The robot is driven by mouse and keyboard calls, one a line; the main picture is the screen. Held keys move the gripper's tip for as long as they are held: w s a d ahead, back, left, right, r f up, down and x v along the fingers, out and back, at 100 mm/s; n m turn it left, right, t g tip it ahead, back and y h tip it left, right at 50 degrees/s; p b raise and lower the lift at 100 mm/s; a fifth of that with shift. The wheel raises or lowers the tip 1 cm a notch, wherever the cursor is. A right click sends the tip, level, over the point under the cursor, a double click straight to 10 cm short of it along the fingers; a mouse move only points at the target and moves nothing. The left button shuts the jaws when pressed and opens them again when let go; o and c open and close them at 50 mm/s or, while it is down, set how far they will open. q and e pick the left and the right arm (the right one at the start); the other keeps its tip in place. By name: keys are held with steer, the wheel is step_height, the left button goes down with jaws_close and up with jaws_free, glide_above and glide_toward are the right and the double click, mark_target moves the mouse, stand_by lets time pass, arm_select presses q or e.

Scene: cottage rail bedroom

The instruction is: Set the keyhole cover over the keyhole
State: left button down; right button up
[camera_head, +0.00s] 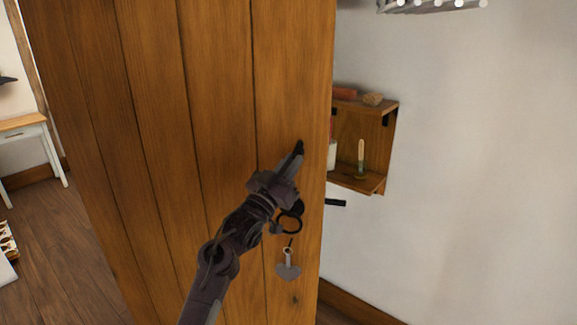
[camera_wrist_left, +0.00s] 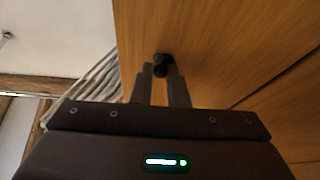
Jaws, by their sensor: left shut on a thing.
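My left gripper (camera_head: 295,160) reaches up in front of the wooden door (camera_head: 220,110). In the left wrist view, the left gripper (camera_wrist_left: 160,80) has its fingers closed on a small black knob-like piece (camera_wrist_left: 163,60) at the door face. Whether this piece is fixed to the door is unclear. Below the gripper, a grey spade-shaped plate with a small round eye, seemingly the keyhole cover (camera_head: 289,270), hangs on the door. A short dark slot, possibly the keyhole (camera_head: 290,242), shows just above it. My right gripper is out of view.
A dark ring handle (camera_head: 290,222) is beside my left wrist. A black lever (camera_head: 335,203) sticks out past the door's right edge. A wooden wall shelf (camera_head: 360,185) with small items stands beyond it. A white-legged table (camera_head: 25,130) is at far left.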

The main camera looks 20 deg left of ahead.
arm_select(q)
steer(key=n, duration=0.1)
steer(key=n+y, duration=0.1)
steer(key=d+n+t+b, duration=0.1)
steer(key=shift+f+y, duration=0.25)
steer(key=shift+y, duration=0.05)
steer(key=shift+r+n+t+y, duration=0.1)
steer(key=shift+n+t+y, duration=0.25)
steer(key=shift+n, duration=0.45)
steer(key=c, duration=1.4)
jaws_free()
steer(key=shift+c, duration=0.2)
